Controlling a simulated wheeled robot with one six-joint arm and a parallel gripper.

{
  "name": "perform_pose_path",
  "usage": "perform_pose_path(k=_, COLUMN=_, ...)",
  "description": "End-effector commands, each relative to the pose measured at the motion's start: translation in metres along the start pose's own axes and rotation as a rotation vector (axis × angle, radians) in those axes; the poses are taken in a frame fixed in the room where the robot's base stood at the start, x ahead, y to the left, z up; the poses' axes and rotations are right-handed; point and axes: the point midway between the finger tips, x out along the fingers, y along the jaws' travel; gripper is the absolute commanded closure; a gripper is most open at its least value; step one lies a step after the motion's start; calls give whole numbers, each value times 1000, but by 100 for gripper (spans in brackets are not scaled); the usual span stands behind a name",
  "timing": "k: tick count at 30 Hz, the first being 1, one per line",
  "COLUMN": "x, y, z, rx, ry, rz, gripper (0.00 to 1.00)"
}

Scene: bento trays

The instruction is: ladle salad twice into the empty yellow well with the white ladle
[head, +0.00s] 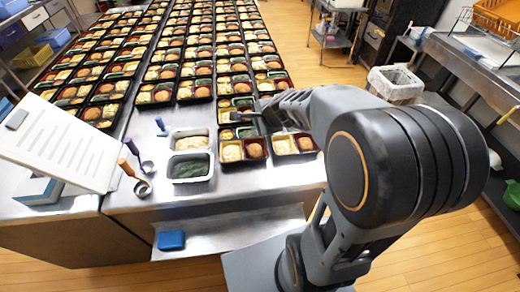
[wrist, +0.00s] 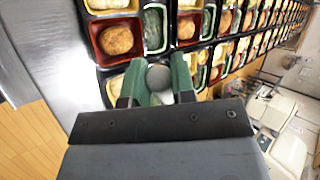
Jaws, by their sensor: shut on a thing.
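My gripper (wrist: 157,88) is shut on a tool with a round pale grey end (wrist: 159,77), which fits the white ladle. The ladle's bowl is hidden. In the head view my gripper (head: 247,116) hangs over the near bento trays. A white tub of pale, creamy food (head: 190,142) and a white tub of green food (head: 191,168) stand left of it. In the wrist view a yellow well (wrist: 115,87) shows partly beside the left finger; I cannot tell whether it is empty. A red well with a brown patty (wrist: 118,40) lies beyond it.
Other ladles stand on the left with purple (head: 131,147), brown (head: 126,167) and blue (head: 160,124) handles. A tilted white board (head: 62,142) stands far left. Rows of filled bento trays cover the table behind. A blue block (head: 171,240) lies on the front shelf.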

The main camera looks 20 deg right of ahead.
Motion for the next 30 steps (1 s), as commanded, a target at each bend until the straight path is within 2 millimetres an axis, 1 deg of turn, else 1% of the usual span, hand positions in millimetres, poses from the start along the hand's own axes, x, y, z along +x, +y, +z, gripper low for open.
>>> perform_pose_path(k=1, x=11, y=17, z=-4, rx=18, ry=1, rz=0, gripper=100)
perform_pose_path(k=3, x=13, y=27, z=-6, rx=44, ry=-2, rz=7, gripper=100)
perform_pose_path(k=7, x=15, y=41, z=-9, rx=82, ry=-1, rz=19, gripper=100)
perform_pose_path(k=11, x=13, y=46, z=-12, rx=112, ry=-3, rz=27, gripper=100)
perform_pose_path(k=14, x=8, y=43, z=-16, rx=141, ry=-22, rz=36, gripper=100)
perform_pose_path(k=20, x=-10, y=23, z=-29, rx=243, ry=-122, rz=64, gripper=100)
perform_pose_path(k=22, x=-18, y=15, z=-34, rx=290, ry=-171, rz=79, gripper=100)
perform_pose_path(k=30, x=-38, y=-12, z=-65, rx=477, ry=-372, rz=135, gripper=100)
